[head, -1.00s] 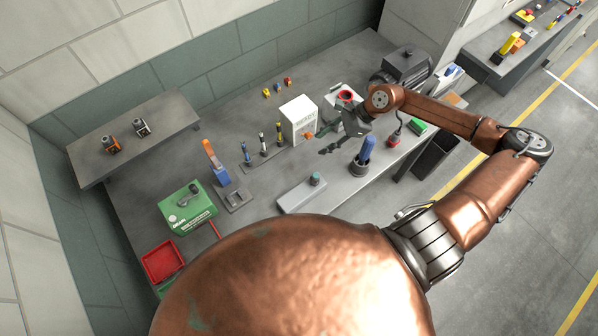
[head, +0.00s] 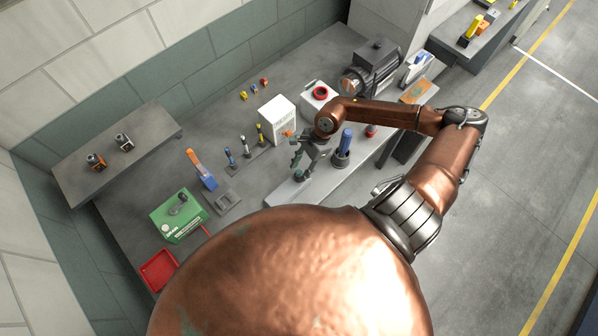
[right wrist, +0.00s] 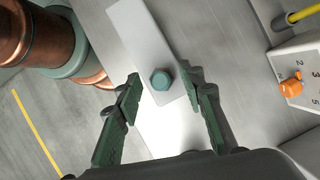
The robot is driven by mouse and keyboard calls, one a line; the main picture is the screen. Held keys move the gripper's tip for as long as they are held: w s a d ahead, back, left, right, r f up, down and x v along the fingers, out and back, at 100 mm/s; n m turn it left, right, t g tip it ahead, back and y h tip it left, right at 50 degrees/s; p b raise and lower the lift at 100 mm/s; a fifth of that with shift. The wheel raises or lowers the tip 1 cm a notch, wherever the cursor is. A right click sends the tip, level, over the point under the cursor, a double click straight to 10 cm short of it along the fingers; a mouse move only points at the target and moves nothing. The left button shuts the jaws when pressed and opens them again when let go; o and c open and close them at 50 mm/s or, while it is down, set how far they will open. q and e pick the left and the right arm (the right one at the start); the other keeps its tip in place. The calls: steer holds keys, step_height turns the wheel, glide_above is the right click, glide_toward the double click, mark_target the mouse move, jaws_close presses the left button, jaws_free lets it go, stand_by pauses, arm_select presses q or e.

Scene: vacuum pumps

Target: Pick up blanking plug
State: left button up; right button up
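The blanking plug seems to be the small teal hexagonal piece (right wrist: 161,80) on a light grey block (right wrist: 134,30), seen in the right wrist view. My right gripper (right wrist: 163,83) is open, and its two dark green fingers stand either side of the plug with gaps. I cannot tell how high the fingers are above it. In the head view the right gripper (head: 298,168) is over the grey block, and the plug (head: 299,175) shows only in part below it. My left gripper is not in view.
A white box with an orange knob (head: 277,114) stands behind the gripper. A green box (head: 178,215) and red tray (head: 160,270) are at the left. A motor pump (head: 371,68) stands at the back.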

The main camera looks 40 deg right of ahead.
steer(key=shift+c, duration=0.2)
steer(key=c, duration=0.8)
steer(key=shift+r, duration=0.1)
